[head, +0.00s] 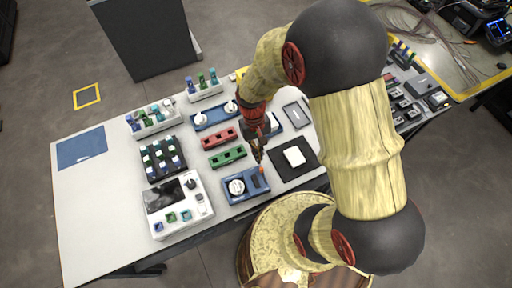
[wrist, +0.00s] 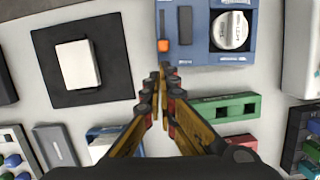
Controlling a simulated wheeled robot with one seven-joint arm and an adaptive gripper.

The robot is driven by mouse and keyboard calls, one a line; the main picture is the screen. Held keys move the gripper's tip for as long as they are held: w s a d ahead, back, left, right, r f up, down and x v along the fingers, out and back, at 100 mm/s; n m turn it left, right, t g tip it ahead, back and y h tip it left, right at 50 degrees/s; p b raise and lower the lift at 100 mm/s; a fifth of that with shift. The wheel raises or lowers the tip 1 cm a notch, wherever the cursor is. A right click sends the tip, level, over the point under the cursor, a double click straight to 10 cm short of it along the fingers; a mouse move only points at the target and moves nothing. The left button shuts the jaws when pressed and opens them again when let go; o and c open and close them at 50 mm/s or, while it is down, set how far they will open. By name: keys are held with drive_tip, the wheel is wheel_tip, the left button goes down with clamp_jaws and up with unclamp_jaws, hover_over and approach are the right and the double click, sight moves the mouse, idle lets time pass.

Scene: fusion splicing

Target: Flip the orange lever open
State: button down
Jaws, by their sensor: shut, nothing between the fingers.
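The orange lever (wrist: 163,46) sits at the edge of a blue device (wrist: 200,50) with a round white knob (wrist: 231,30). In the head view the lever (head: 262,170) is a small orange spot on the right side of the blue device (head: 240,199). My gripper (wrist: 164,70) is shut and empty, its fingertips together. In the wrist view the tips appear just below the lever. In the head view my gripper (head: 259,160) hangs just behind the lever. I cannot tell whether the tips touch it.
A black mat (wrist: 118,90) with a white block (wrist: 77,63) lies beside the blue device. A green block (head: 228,157) and a red block (head: 219,138) lie behind it. A white console with a screen (head: 180,204) stands to the left.

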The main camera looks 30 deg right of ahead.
sight(261, 170)
drive_tip(key=shift+s, duration=0.3)
drive_tip(key=s, duration=0.1)
drive_tip(key=s+p, duration=0.1)
drive_tip(key=s, duration=0.2)
drive_tip(key=shift+s+a+r+p, duration=0.15)
drive_tip(key=shift+s+a+p, duration=0.1)
drive_tip(key=shift+p, duration=0.05)
drive_tip(key=shift+s, duration=0.25)
drive_tip(key=shift+w, duration=0.15)
